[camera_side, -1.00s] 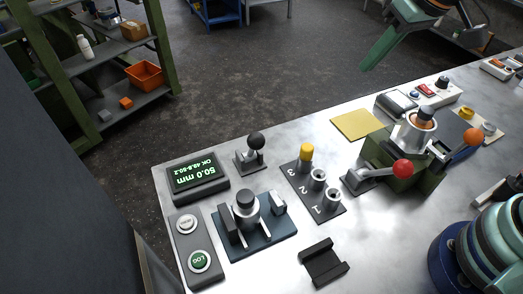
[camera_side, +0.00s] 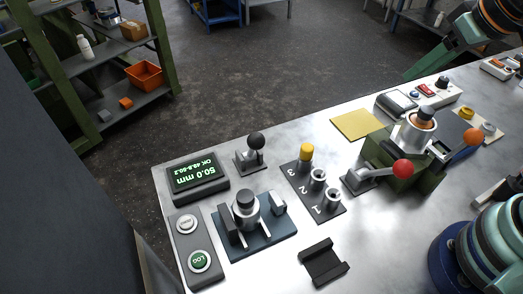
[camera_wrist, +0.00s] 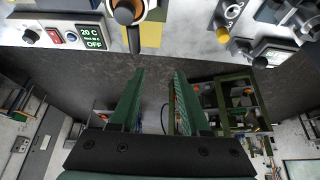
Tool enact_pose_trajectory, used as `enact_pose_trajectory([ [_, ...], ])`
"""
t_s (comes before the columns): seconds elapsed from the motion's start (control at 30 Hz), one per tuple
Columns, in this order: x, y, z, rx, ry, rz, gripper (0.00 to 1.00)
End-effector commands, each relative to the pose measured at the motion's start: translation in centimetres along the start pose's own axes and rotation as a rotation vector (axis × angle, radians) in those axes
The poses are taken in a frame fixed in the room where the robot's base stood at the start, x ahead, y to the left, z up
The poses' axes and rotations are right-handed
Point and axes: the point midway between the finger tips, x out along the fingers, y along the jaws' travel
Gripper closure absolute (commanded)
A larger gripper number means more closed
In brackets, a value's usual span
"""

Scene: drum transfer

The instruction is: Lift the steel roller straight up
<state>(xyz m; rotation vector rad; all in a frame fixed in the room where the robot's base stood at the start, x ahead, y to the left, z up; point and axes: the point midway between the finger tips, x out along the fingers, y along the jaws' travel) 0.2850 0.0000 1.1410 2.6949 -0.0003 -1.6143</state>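A steel roller with a dark top knob (camera_side: 244,208) stands upright between the jaws of a blue-based gauge (camera_side: 262,243) in the side view. A second steel cylinder (camera_side: 409,136) with a copper-coloured ring and dark knob sits in a green fixture (camera_side: 384,164). I cannot tell for sure which one the task means. My gripper is at the top right of the side view (camera_side: 432,62), well above and beyond both, partly cut off by the edge. In the wrist view my gripper (camera_wrist: 159,75) has two green fingers apart, with only floor between them.
A display (camera_side: 197,178) reads 50.0 mm. A numbered rack (camera_side: 317,190), a black-ball lever (camera_side: 255,150), a red-ball lever (camera_side: 402,169) and an orange ball (camera_side: 473,137) stand up from the bench. A yellow mat (camera_side: 357,124) lies flat. A black cradle (camera_side: 323,263) is empty.

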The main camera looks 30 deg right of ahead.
Motion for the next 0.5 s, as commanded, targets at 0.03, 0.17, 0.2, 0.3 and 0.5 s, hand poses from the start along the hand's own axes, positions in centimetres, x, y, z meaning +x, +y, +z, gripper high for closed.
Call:
enact_pose_trajectory([
  [0.03,0.0,-0.01,-0.01,0.0,0.0,0.0,0.31],
  [0.17,0.0,-0.01,-0.01,0.0,0.0,0.0,0.04],
  [0.2,0.0,-0.01,-0.02,0.0,0.0,0.0,0.04],
  [0.3,0.0,-0.02,-0.02,0.0,0.0,0.0,0.04],
  [0.5,0.08,-0.71,-0.41,-0.031,-0.012,-0.012,0.04],
])
